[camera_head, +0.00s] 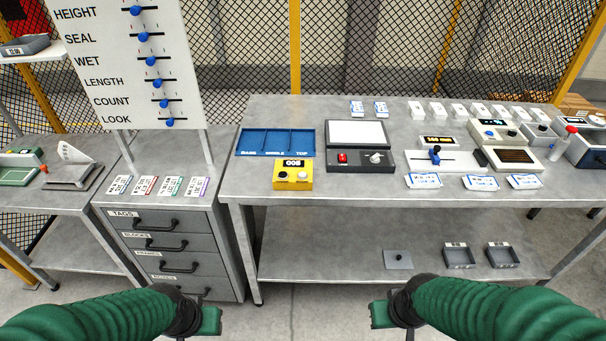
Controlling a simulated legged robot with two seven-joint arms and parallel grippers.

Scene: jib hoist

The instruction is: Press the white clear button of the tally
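The tally appears to be the yellow box (292,186) near the front edge of the right table. It has a small dark display on top, a black button (283,175) on its left and a white button (303,176) on its right. Both buttons are uncovered. My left gripper (208,319) is low in front of the drawer cabinet, well below and left of the box. My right gripper (381,314) is low in front of the table, below and right of the box. Neither touches anything that I can see, and their finger openings are not clear.
A blue three-part tray (276,142) lies behind the yellow box. A dark device (360,160) with a red switch and a knob stands to its right. A slider unit (440,159) and several cards lie further right. The drawer cabinet (172,245) stands left of the table.

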